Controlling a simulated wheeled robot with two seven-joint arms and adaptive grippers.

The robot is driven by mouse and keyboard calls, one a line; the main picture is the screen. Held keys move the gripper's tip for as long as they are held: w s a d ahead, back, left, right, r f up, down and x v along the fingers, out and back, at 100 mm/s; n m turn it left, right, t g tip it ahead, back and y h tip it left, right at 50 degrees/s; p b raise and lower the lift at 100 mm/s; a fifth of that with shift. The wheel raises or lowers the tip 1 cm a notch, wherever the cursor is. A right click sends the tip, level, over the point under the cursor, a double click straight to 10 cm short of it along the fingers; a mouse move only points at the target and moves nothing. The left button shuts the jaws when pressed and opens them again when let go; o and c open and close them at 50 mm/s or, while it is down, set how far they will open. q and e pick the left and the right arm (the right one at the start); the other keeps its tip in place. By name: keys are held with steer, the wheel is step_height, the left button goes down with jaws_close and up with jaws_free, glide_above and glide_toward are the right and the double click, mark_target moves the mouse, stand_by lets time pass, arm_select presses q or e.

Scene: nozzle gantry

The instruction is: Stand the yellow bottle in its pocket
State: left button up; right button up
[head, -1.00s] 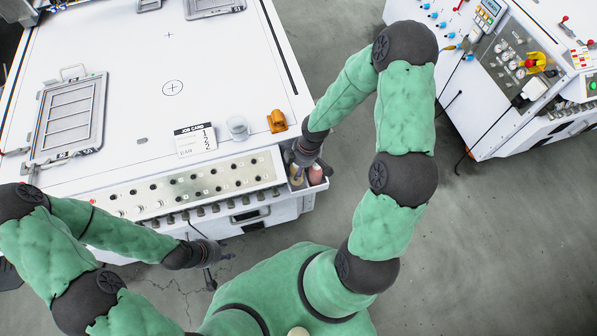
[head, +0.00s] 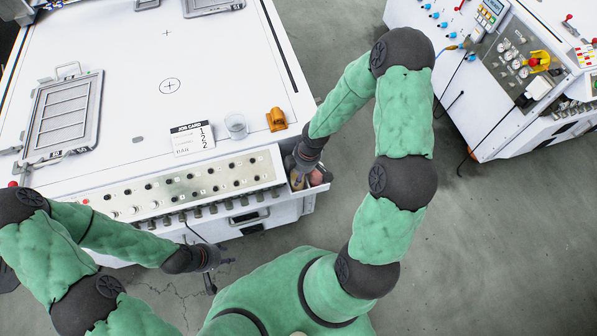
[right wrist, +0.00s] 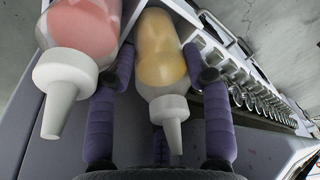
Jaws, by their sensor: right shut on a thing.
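The yellow bottle (right wrist: 163,55), with a white nozzle cap, is between the two purple fingers of my right gripper (right wrist: 155,75) in the right wrist view. The gripper is shut on it. In the head view, my right gripper (head: 299,170) is over the open holder (head: 324,184) at the machine's right front corner and hides most of the yellow bottle. A pink bottle (right wrist: 82,28) with a similar cap stands close beside it, left of the fingers in the right wrist view. The pocket floor is hidden. My left gripper (head: 212,270) hangs in front of the machine; its fingers are unclear.
The white machine top (head: 120,130) bears a job card (head: 192,138), a clear cup (head: 236,126) and an orange block (head: 277,119). A row of knobs (right wrist: 258,95) runs right of the fingers in the wrist view. A second machine (head: 545,110) stands right, across bare floor.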

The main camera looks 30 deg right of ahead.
steer(key=o, duration=1.2)
steer(key=shift+r, duration=0.2)
steer(key=shift+r+p, duration=0.65)
steer(key=shift+p, duration=0.1)
steer(key=p+v, duration=0.6)
steer(key=v, duration=0.5)
steer(key=shift+r+p, duration=0.3)
steer(key=shift+p, duration=0.1)
steer(key=shift+d, duration=0.1)
